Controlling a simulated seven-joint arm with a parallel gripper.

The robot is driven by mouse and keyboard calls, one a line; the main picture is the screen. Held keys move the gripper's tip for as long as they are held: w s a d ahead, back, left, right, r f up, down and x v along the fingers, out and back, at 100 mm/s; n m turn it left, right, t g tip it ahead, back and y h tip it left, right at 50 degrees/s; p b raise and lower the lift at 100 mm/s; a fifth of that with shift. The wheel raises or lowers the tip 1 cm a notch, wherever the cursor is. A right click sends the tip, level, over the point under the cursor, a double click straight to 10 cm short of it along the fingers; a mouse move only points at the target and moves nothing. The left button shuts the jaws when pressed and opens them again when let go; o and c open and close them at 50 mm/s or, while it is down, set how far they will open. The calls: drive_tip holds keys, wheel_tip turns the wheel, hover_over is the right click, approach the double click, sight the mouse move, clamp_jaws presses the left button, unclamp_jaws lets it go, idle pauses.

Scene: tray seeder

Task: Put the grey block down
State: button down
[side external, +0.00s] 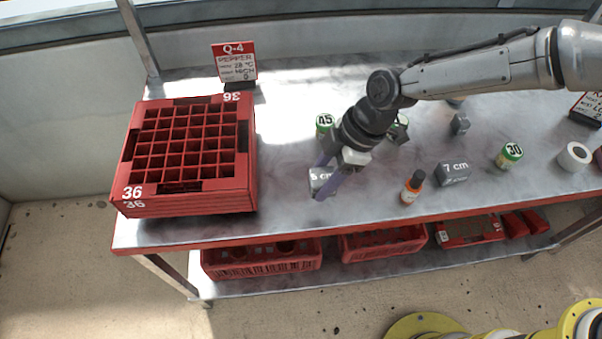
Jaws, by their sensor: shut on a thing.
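My gripper (319,182) points down and is shut on a grey block (317,175) with white "cm" lettering; its digit is partly hidden. The purple fingers lie on either side of the block and cover part of it. The block is at or just over the metal table (290,215), right of the red crate; I cannot tell whether its underside touches the table. Another grey block marked "7 cm" (453,174) lies to the right, near the front edge. A smaller grey block (460,124) stands farther back.
A red 36-cell crate (185,204) stands at left, with a "Q-4" sign (234,62) behind. Cans marked 45 (324,122) and 30 (508,157), an orange bottle (412,188) and a white roll (575,157) stand around. Red crates (262,262) sit on the lower shelf.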

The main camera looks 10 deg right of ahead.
drive_tip(key=s+d+r, duration=0.3)
drive_tip(key=s+d, duration=0.1)
drive_tip(key=d, duration=0.1)
drive_tip(key=shift+s, duration=0.15)
